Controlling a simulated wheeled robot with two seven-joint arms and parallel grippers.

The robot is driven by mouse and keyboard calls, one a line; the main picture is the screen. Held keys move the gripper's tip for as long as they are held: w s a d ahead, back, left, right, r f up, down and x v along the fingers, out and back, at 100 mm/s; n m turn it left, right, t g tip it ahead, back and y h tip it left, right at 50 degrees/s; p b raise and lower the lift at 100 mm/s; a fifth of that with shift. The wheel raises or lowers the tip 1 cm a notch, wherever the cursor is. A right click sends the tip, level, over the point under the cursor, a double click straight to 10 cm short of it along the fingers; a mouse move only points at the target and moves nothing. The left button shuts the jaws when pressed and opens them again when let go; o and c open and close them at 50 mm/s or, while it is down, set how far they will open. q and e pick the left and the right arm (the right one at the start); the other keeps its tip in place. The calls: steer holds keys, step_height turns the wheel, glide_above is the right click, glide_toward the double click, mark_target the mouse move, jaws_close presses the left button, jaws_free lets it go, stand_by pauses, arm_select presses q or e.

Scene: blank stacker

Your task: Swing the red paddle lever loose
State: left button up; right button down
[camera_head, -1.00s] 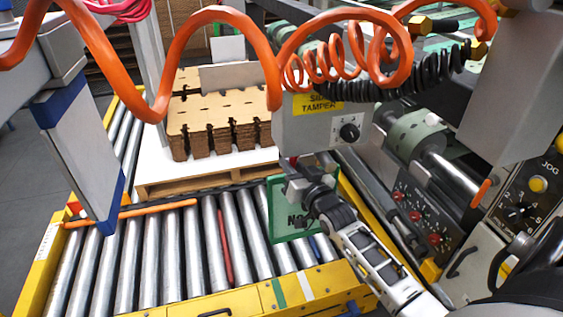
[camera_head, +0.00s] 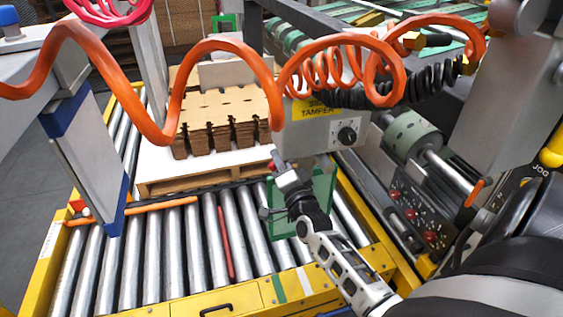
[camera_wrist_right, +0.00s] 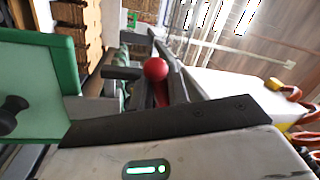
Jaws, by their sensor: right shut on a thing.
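The red paddle lever (camera_wrist_right: 161,94) shows in the right wrist view as a red stem topped by a round red ball. In the head view only a small red bit (camera_head: 271,167) shows at the tip of my right gripper (camera_head: 284,178); the rest is hidden behind the gripper. My right gripper is shut on the lever, just below the grey side tamper box (camera_head: 330,128). In the right wrist view its dark fingers (camera_wrist_right: 150,82) lie on either side of the red stem. My left gripper is not in view.
A green-framed panel (camera_head: 326,190) hangs right behind my right gripper. An orange coiled hose (camera_head: 222,46) loops across the top. A pallet (camera_head: 206,180) with stacked brown blanks (camera_head: 215,118) sits beyond the rollers (camera_head: 160,255). A blue-edged plate (camera_head: 88,160) stands at left.

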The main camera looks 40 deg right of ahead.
steer(key=shift+a+r+m, duration=0.1)
steer(key=shift+r+m, duration=0.15)
steer(key=shift+m, duration=0.85)
steer(key=shift+h, duration=0.4)
steer(key=c, duration=1.4)
jaws_free()
steer(key=shift+w+r, duration=0.1)
steer(key=shift+r, duration=0.1)
steer(key=shift+a, duration=0.1)
